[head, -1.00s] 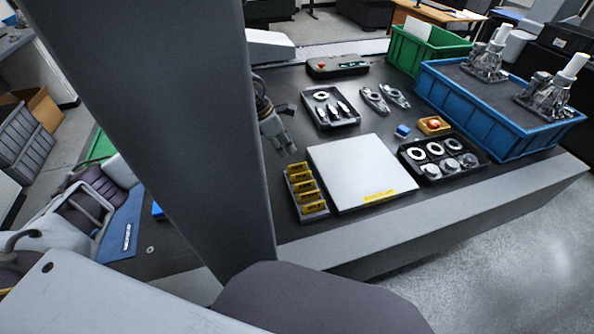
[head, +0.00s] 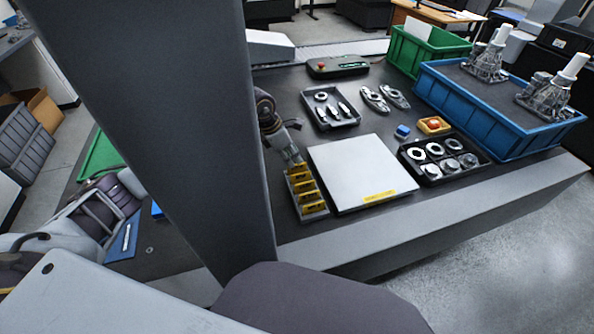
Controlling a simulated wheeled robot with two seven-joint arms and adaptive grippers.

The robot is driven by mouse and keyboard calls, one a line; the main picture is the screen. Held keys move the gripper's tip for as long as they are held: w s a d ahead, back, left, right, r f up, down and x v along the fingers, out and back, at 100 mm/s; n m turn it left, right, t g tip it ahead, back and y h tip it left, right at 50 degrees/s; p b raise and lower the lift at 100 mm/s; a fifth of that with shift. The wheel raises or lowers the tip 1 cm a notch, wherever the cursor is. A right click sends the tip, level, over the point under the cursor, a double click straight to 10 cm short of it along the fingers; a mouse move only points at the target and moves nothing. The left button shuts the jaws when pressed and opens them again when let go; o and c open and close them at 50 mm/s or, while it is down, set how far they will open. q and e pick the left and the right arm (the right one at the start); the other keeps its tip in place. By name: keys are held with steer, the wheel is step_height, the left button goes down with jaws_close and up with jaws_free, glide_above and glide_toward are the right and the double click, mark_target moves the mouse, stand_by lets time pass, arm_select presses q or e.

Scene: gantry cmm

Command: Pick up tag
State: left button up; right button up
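Several yellow tags stand in a row in a narrow grey rack (head: 316,215), left of the flat light plate. The rearmost tag (head: 298,168) is partly covered by my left gripper (head: 291,158). The gripper comes out from behind the dark pillar and points down, with its fingertips at the rear end of the rack. It is too small in view to tell whether the fingers touch or close on that tag. The tags in front of it (head: 306,187) sit clear of the gripper. My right gripper is not in view.
The light plate (head: 360,170) lies right beside the rack. Black trays of parts (head: 330,122) and (head: 480,172), a blue crate (head: 520,150) and a green crate (head: 405,55) stand beyond. The dark pillar (head: 170,130) hides much of my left arm.

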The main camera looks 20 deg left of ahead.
mark_target(297, 170)
arm_select(q)
steer(key=x, duration=0.3)
steer(key=shift+a+f, duration=0.1)
steer(key=shift+a, duration=0.05)
steer(key=shift+w+d+f, duration=0.1)
steer(key=shift+d+f, duration=0.1)
steer(key=shift+f, duration=0.45)
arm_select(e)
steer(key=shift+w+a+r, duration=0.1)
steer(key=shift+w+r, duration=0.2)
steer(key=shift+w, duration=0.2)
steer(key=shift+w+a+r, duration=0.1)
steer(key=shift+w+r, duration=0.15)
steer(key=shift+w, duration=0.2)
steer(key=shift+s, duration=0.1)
arm_select(q)
jaws_close()
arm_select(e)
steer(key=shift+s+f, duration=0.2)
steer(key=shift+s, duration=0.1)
